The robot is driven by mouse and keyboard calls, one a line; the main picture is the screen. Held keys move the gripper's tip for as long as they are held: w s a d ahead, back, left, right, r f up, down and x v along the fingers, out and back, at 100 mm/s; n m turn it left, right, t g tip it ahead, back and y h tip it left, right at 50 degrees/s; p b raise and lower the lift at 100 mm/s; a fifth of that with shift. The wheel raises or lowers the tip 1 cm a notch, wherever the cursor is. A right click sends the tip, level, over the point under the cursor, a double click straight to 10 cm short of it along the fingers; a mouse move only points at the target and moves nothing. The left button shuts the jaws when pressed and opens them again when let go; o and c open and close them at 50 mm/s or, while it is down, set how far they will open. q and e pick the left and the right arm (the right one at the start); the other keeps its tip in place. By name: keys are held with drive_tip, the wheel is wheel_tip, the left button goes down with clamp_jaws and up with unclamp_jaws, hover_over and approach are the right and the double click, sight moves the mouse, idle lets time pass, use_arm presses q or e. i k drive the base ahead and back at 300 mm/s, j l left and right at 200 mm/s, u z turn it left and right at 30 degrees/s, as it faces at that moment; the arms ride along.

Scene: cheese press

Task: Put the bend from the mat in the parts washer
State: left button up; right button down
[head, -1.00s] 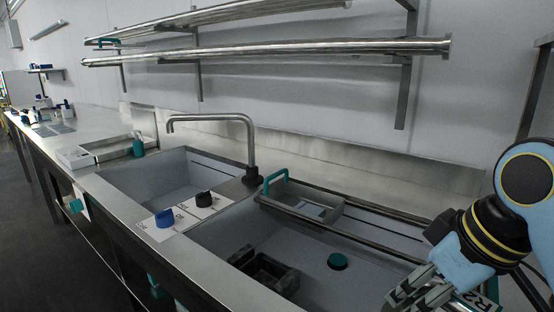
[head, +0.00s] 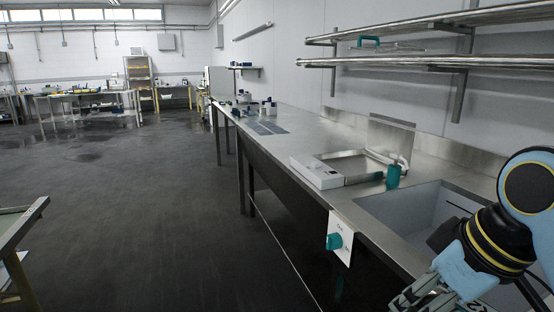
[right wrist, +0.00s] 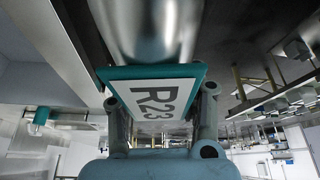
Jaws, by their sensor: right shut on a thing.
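My right gripper (head: 428,292) is at the bottom right of the head view, beside the front of the steel counter and partly cut off. In the right wrist view its fingers (right wrist: 161,118) are shut on a teal-edged tag marked R23 (right wrist: 155,97) with a shiny round metal tube (right wrist: 148,30) beyond it. This looks like the bend; its far end is out of frame. My left gripper is not in view. I cannot tell which thing is the parts washer or the task's mat.
A steel counter (head: 300,133) runs away along the wall. On it are a white box (head: 316,173), a shallow steel tray (head: 352,164) and a teal bottle (head: 393,176). A sink (head: 420,212) is at right.

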sight(355, 167)
drive_tip(key=i+j+u, duration=0.25)
drive_tip(key=i, duration=0.75)
drive_tip(key=i+j+u, duration=0.15)
drive_tip(key=i+u, duration=0.15)
drive_tip(key=i, duration=0.7)
drive_tip(key=i+z, duration=0.3)
drive_tip(key=i, duration=0.15)
drive_tip(key=i+z, duration=0.3)
drive_tip(key=i+j+z, duration=0.35)
drive_tip(key=i, duration=0.15)
drive_tip(key=i+l, duration=0.05)
